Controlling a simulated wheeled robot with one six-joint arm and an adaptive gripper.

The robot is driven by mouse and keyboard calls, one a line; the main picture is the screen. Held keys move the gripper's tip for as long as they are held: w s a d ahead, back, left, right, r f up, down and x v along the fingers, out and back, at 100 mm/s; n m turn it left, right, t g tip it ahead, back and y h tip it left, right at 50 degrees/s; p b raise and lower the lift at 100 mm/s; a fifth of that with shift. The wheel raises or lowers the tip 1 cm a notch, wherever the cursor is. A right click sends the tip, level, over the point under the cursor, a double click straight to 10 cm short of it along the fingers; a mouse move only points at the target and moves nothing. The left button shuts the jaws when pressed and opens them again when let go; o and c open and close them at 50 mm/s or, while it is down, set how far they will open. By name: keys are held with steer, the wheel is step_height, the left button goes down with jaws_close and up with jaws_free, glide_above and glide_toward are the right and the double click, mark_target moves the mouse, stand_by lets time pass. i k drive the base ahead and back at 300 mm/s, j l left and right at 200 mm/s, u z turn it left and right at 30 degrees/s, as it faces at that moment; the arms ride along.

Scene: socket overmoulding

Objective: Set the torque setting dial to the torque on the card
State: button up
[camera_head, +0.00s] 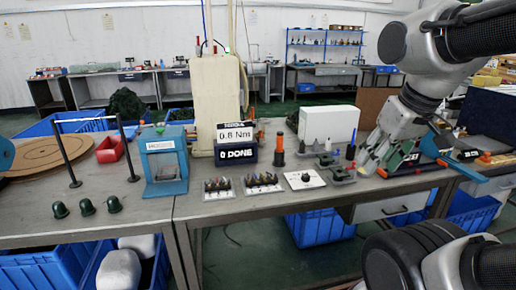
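The torque dial is a small white square plate (304,180) with a dark knob at its middle, lying near the front edge of the bench. Its scale and pointer are too small to read. The white card (235,132) stands behind it to the left and seems to read 0.6 Nm, though the first decimal is blurred. Below the card, a dark box (236,155) shows "0 DONE". My gripper (366,162) hangs low over the bench at the right, well to the right of the dial and apart from it. Its fingers are too unclear to tell open from shut.
Two small trays of coloured parts (262,184) lie left of the dial. An orange and black driver (279,150) stands behind it. Grey fixtures (341,172) sit between the dial and my gripper. A white box (328,124) stands at the back. The bench front edge is close.

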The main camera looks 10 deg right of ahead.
mark_target(305, 177)
steer(key=i+l, duration=0.3)
steer(key=l, duration=0.2)
steer(key=i+l, duration=0.3)
steer(key=l, duration=0.15)
